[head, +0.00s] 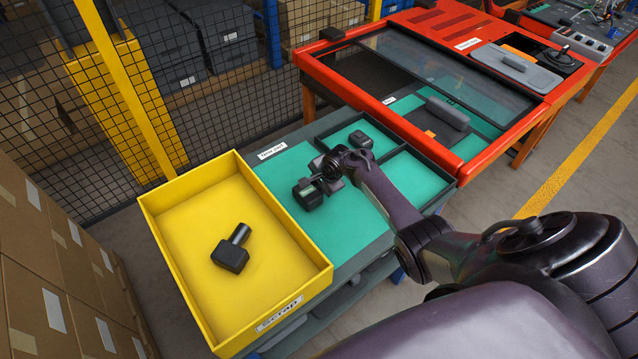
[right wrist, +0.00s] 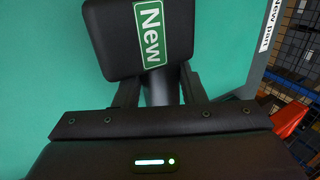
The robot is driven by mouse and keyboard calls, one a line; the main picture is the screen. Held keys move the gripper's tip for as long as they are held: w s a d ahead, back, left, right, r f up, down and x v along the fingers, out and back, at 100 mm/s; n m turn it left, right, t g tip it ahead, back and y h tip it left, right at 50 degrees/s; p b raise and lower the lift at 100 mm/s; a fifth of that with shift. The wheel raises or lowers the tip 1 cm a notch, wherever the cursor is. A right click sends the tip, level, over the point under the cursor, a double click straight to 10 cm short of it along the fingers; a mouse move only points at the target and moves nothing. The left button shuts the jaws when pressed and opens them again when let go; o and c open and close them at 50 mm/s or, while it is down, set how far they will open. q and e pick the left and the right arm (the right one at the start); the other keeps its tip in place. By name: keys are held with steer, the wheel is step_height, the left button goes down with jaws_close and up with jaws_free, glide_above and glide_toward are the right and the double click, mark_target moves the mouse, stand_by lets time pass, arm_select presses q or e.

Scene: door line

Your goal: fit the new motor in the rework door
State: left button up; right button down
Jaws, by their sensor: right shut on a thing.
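My right gripper (head: 322,184) is shut on the new motor (head: 307,196), a black block with a round shaft. In the right wrist view the motor (right wrist: 138,50) bears a green "New" label, and the fingers (right wrist: 160,88) close on its shaft. It is over the green mat; I cannot tell whether it touches. A red-framed door (head: 440,151) with a dark window lies flat beyond, to the upper right; which door is the rework one I cannot read. My left gripper is out of view.
A yellow scrap bin (head: 163,265) stands at left with a black motor (head: 231,252) inside. Another black part (head: 360,141) sits in a divided compartment near the red door. A "New part" label (head: 271,151) marks the bench edge. Mesh fencing (head: 95,130) stands behind.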

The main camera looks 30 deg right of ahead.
steer(key=c, duration=0.9)
jaws_free()
steer(key=shift+f, duration=0.1)
steer(key=shift+f+b, duration=0.2)
steer(key=shift+b, duration=0.35)
steer(key=p+v, duration=0.1)
steer(key=v, duration=0.7)
steer(key=shift+s, duration=0.1)
